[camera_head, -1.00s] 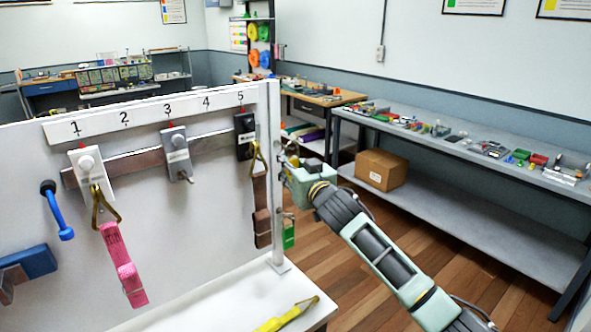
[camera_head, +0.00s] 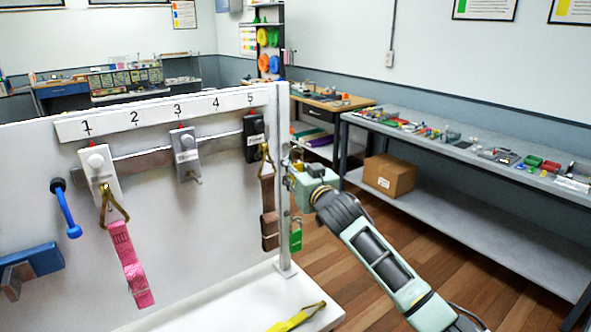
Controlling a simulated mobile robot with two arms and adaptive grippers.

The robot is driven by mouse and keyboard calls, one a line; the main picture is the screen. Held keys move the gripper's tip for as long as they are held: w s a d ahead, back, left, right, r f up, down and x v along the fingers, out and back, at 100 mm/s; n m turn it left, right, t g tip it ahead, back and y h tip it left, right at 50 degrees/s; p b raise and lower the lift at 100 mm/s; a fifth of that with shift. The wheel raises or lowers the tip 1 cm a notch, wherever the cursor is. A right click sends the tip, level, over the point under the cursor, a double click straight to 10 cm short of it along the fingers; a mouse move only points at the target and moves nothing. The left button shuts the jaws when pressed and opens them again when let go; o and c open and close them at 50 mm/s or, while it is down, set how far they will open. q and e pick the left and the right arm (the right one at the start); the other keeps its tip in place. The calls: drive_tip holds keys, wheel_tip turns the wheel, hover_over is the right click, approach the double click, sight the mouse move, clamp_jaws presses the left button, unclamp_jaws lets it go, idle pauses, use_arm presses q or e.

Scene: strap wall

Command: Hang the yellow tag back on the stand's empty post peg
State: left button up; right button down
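A yellow strap-like piece (camera_head: 297,318) with a small loop end lies on the white ledge at the bottom, cut off by the picture edge; I cannot tell whether it is the yellow tag. The stand's upright metal post (camera_head: 283,180) is at the right end of the white board. A green tag (camera_head: 296,237) hangs low beside the post. My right gripper (camera_head: 291,165) is at the post's upper part, on its right side. Its fingers are small and partly hidden, so their opening and any held thing are unclear. My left gripper is out of view. No empty peg shows clearly.
The white board (camera_head: 215,225) carries numbered clamps, a pink strap (camera_head: 132,265), a brown strap (camera_head: 268,215) and a blue handle (camera_head: 67,210). A grey bench (camera_head: 440,190) with small items and a cardboard box (camera_head: 389,177) stand behind. The ledge (camera_head: 225,310) is mostly bare.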

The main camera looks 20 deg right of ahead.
drive_tip(key=c, duration=1.2)
unclamp_jaws()
